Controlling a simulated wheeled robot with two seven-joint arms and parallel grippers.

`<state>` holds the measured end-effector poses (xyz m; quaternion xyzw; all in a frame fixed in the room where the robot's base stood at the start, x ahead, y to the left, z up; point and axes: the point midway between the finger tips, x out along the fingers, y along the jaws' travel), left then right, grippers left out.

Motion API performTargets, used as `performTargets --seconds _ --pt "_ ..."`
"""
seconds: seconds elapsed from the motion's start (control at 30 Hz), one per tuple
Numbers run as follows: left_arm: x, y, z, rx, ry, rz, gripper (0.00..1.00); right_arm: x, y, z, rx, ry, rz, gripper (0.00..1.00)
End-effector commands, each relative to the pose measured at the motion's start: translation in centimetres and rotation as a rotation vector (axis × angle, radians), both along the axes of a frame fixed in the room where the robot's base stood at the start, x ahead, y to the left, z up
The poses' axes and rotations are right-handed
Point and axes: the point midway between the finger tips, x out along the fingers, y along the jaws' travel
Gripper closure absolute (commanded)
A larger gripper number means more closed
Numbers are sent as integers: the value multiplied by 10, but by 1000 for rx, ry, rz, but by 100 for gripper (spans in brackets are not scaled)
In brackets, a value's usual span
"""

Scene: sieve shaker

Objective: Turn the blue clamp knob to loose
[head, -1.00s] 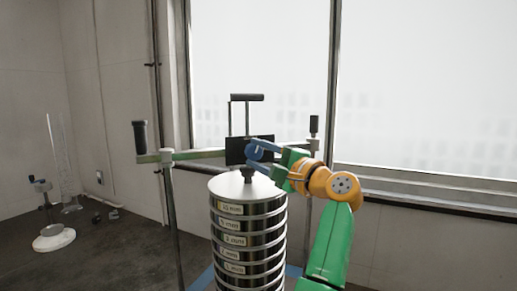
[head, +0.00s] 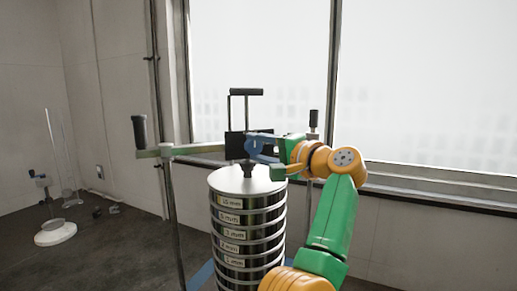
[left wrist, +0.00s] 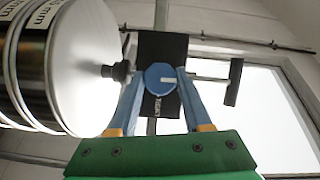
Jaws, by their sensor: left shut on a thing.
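The blue clamp knob (left wrist: 160,79) is round, with a pale pointer mark, on the front of a black plate (left wrist: 177,48). A small pale label lies below it in the left wrist view. My left gripper (head: 258,147) has blue fingers, one on each side of the knob, and is shut on it. It also shows in the left wrist view (left wrist: 160,84). In the head view the fingers mostly hide the knob. The black plate (head: 234,146) sits on the clamp bar above the sieve stack (head: 248,222). My right gripper is not in view.
The stack's lid (head: 228,180) with its black knob (head: 248,168) is just below my gripper. A T-handle (head: 246,92) rises behind the plate. A green crossbar (head: 190,150) and upright rods flank the stack. A white-based stand (head: 55,233) is at far left.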

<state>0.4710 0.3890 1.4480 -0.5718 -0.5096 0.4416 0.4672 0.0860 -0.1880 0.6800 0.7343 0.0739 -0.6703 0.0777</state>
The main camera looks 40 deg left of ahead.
Motion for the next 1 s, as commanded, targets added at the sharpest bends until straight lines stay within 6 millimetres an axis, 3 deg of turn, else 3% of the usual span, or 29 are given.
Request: performTargets --seconds 0.2,0.23,0.33,0.67,1.0 --pt "0 0 -1 -4 -1 0 100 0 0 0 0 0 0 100" --pt "0 0 -1 -4 -1 0 48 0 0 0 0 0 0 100" --pt "0 0 -1 -4 -1 -1 21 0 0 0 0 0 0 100" --pt "0 -4 -2 -2 0 -1 21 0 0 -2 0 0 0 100" --pt "-6 -66 1 -3 -1 -2 21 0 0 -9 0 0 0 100"
